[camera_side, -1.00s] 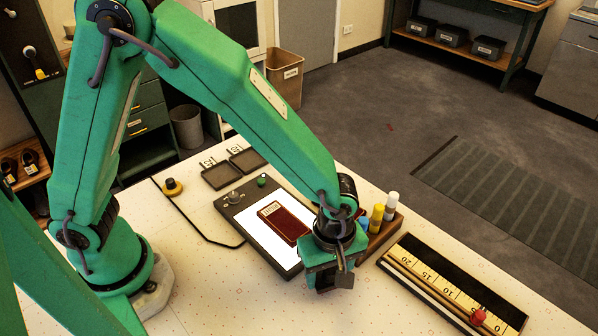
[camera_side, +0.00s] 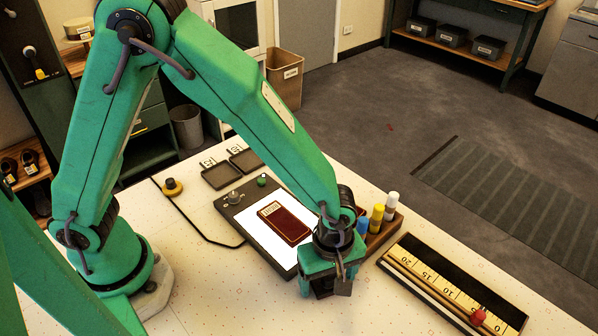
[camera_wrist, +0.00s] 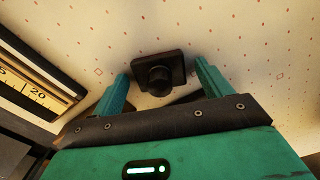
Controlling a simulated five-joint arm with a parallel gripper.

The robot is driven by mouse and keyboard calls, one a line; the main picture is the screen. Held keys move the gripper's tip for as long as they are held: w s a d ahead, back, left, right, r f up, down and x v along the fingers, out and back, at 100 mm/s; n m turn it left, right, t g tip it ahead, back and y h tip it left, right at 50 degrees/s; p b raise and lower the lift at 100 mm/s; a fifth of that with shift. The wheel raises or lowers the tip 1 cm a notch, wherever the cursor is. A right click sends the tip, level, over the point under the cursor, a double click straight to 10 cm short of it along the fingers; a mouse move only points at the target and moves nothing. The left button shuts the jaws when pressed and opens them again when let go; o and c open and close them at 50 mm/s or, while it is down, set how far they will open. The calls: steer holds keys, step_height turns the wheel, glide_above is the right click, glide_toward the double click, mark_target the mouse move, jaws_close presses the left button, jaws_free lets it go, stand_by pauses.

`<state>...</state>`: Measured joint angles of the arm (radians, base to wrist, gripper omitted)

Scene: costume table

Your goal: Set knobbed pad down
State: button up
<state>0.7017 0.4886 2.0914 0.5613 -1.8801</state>
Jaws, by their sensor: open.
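The knobbed pad (camera_wrist: 174,57), a dark square plate with a round black knob, lies on the pale dotted table in the wrist view. My gripper (camera_wrist: 162,67) is open, with one green finger on each side of the pad. A gap shows between each finger and the pad. In the side view my gripper (camera_side: 326,288) is low over the table, in front of the lit panel. I cannot make out the pad there; the gripper seems to hide it.
A lit panel (camera_side: 257,232) with a dark red booklet (camera_side: 284,222) lies behind my gripper. A wooden rack (camera_side: 386,233) with several capped bottles stands close to its right. A long ruler box (camera_side: 452,284) lies farther right. Bare table lies in front and to the left.

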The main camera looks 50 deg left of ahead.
steer(key=shift+r, duration=0.1)
step_height(320, 180, up, 12)
stand_by(0.8)
steer(key=shift+r, duration=0.1)
stand_by(0.4)
steer(key=a+r+m+t+h, duration=0.1)
steer(key=a+r+m, duration=0.25)
steer(key=a, duration=0.25)
steer(key=a+r+m+t, duration=0.1)
steer(key=a+r+m, duration=0.1)
steer(key=a+r, duration=0.4)
steer(key=s+a+r+m+t, duration=0.1)
steer(key=s+a+m, duration=0.2)
steer(key=a, duration=0.3)
steer(key=s+a+r+m+t+y, duration=0.1)
steer(key=s+a+m+t, duration=0.1)
steer(key=s+a+m, duration=0.2)
steer(key=a+m, duration=0.1)
steer(key=a, duration=0.2)
steer(key=shift+s+r+t, duration=0.25)
steer(key=shift+r+t, duration=0.05)
steer(key=shift+r, duration=0.05)
